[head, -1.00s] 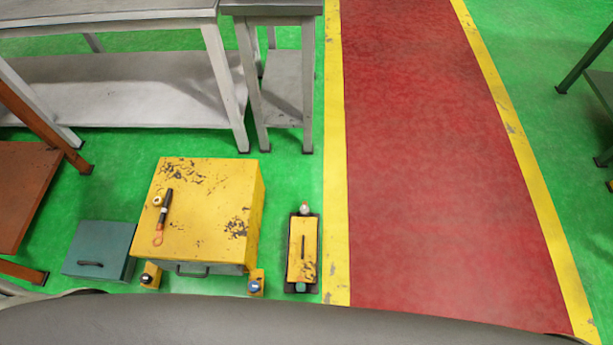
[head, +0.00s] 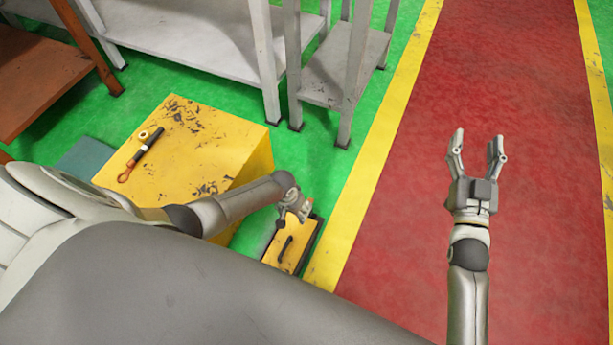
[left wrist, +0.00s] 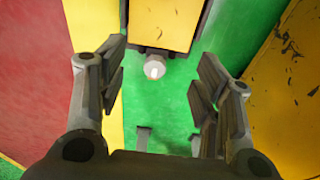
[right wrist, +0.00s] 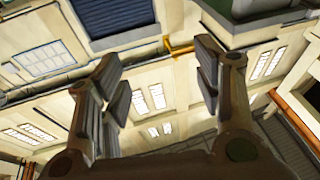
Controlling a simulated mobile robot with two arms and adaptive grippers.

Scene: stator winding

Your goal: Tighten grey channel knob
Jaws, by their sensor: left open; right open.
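The knob (left wrist: 154,69), round and pale grey-white, sits at the end of a small yellow box (left wrist: 165,25) in the left wrist view. It shows between the fingers of my left gripper (left wrist: 162,62), which is open, and I see no contact. In the head view my left gripper (head: 298,212) is over the far end of the yellow box (head: 287,252) and hides the knob there. The box's top handle shows dark. My right gripper (head: 476,152) is open and empty, held up over the red walkway. In the right wrist view only building walls and windows show between its fingers.
A large yellow cabinet (head: 225,150) stands left of the small box, with a black-and-orange tool (head: 143,157) and a ring on top. Grey metal tables (head: 190,45) stand behind. The red walkway (head: 430,220) at right is clear.

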